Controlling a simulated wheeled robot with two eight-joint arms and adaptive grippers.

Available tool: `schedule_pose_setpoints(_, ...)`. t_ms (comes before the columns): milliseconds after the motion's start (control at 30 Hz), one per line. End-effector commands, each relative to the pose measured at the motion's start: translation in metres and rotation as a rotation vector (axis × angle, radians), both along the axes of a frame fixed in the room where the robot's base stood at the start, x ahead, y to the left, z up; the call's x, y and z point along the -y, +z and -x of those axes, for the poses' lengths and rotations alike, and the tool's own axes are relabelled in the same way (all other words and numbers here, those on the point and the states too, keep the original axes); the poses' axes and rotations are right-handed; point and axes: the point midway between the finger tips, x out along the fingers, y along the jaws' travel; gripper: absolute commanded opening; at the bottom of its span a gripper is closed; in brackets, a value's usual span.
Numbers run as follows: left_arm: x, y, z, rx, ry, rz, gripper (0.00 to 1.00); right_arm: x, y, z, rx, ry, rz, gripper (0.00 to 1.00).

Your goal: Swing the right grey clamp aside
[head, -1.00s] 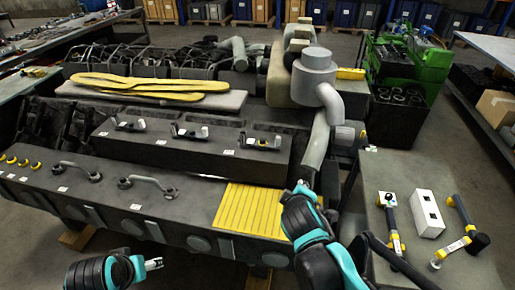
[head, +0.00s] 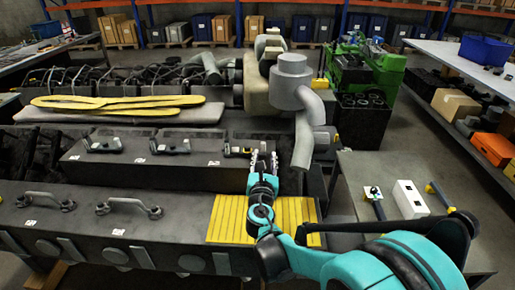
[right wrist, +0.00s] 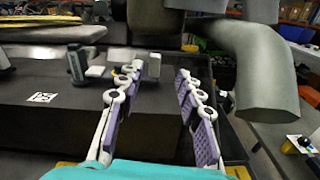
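The right grey clamp (head: 236,151) sits on top of the dark raised block, at the right end of a row of three. My right gripper (head: 263,164) is just in front and to the right of it, pointing at the block. In the right wrist view its two fingers (right wrist: 152,115) are spread apart with nothing between them. The clamp's dark upright post (right wrist: 76,63) and pale parts show past the left finger, which hides some of it. I cannot see any contact. My left gripper is not in view.
A large grey elbow pipe (head: 304,125) hangs close to the right of my right gripper. A yellow ribbed mat (head: 226,218) lies below it. A side table (head: 355,178) with a white block (head: 410,199) stands at right.

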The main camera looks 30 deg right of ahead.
Motion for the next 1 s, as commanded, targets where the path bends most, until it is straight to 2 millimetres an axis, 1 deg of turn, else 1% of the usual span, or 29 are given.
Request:
schedule_pose_setpoints(33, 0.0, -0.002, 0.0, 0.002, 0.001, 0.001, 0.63, 0.0, -0.002, -0.004, -0.022, 0.009, 0.063, 0.36)
schedule_pose_setpoints(133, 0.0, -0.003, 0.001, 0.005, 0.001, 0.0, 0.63, 0.001, -0.003, -0.011, -0.047, 0.019, 0.133, 0.36)
schedule_pose_setpoints(267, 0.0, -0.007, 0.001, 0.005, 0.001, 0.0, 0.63, 0.01, -0.003, -0.025, -0.051, 0.019, 0.141, 0.36)
schedule_pose_setpoints(500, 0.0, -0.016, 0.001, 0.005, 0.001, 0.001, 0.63, 0.031, -0.003, -0.058, -0.049, 0.018, 0.137, 0.36)
schedule_pose_setpoints(600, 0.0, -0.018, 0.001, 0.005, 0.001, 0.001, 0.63, 0.036, -0.003, -0.067, -0.049, 0.019, 0.137, 0.36)
schedule_pose_setpoints(733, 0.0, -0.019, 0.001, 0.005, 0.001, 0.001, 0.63, 0.039, -0.002, -0.074, -0.048, 0.02, 0.136, 0.36)
schedule_pose_setpoints(967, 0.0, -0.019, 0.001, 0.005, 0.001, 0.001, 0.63, 0.04, -0.001, -0.074, -0.048, 0.02, 0.136, 0.36)
schedule_pose_setpoints(1000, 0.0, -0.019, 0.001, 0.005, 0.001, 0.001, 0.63, 0.04, -0.001, -0.074, -0.048, 0.02, 0.136, 0.31)
